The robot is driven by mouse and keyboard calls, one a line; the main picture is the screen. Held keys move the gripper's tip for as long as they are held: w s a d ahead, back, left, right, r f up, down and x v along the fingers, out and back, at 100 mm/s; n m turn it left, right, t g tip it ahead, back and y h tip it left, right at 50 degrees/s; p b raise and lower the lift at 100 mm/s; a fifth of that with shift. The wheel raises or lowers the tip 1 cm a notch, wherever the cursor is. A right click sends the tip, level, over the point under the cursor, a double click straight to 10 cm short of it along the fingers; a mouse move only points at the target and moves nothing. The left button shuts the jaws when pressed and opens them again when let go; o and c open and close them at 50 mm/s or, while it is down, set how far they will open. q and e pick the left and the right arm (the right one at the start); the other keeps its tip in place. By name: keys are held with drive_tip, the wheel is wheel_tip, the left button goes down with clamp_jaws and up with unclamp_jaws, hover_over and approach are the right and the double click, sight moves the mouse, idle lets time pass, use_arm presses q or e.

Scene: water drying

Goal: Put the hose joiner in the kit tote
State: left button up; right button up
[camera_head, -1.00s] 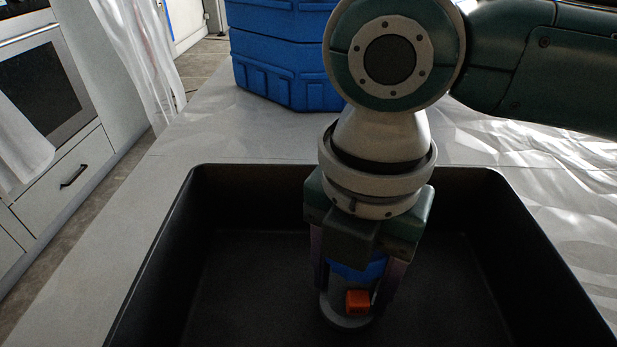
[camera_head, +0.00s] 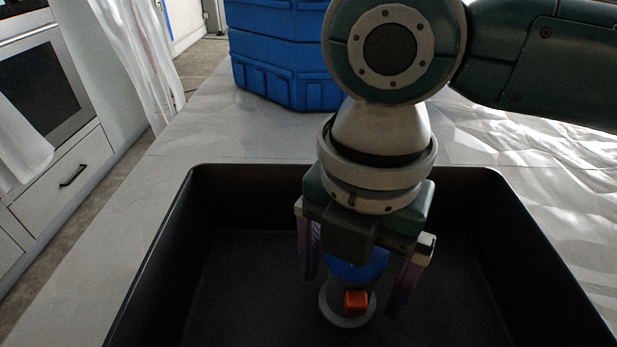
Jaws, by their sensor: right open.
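The black open tote (camera_head: 235,180), which I take as the kit tote, fills the front of the view. My right gripper (camera_head: 352,294) points down into it, its two fingers spread apart. Between and below the fingers is a piece with a blue upper part (camera_head: 356,268), a round grey base (camera_head: 333,306) and a small orange block (camera_head: 356,302); I take it as the hose joiner. It seems to rest on the tote floor, with a gap to each finger. Its top is hidden by the gripper. My left gripper is not in view.
A blue ribbed container (camera_head: 280,70) stands on the pale table (camera_head: 190,140) behind the tote. The tote's walls rise around my right gripper. The tote floor left of the gripper is clear. An oven and drawers (camera_head: 65,175) are at the far left.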

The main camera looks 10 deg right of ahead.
wheel_tip(320, 180, up, 12)
drive_tip(key=shift+f+p, duration=0.2)
drive_tip(key=shift+p, duration=0.3)
